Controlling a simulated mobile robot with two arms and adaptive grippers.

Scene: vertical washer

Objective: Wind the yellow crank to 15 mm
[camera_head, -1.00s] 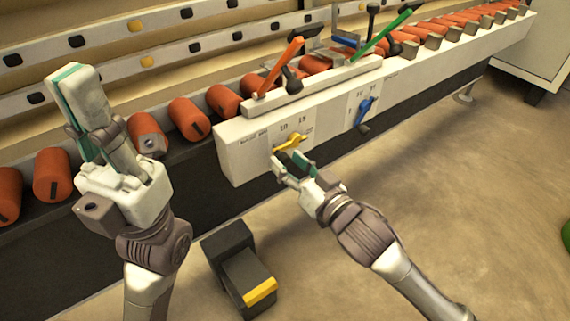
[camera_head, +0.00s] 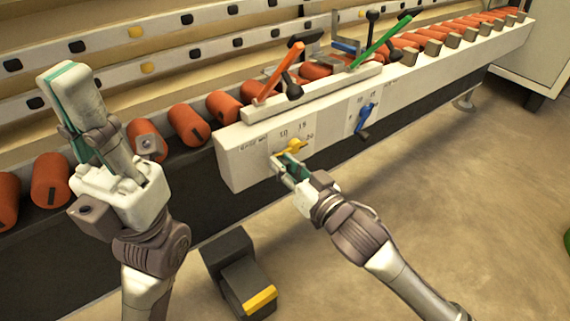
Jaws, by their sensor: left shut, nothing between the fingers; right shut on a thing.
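The yellow crank (camera_head: 294,146) is mounted on the front of the white rail housing, below a printed scale where marks like 10, 15 and 20 can be made out. My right gripper (camera_head: 284,161) is at the crank from below and is shut on it; the fingers hide part of the crank. The exact setting of the crank is too small to read. My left gripper (camera_head: 62,80) is raised at the left, shut and empty, apart from the crank.
A blue crank (camera_head: 366,118) with its own scale is to the right on the housing (camera_head: 232,160). An orange lever (camera_head: 277,73) and a green lever (camera_head: 381,44) stand above. Orange cylinders (camera_head: 188,124) line the conveyor. A black-and-yellow pedal (camera_head: 240,275) is on the floor.

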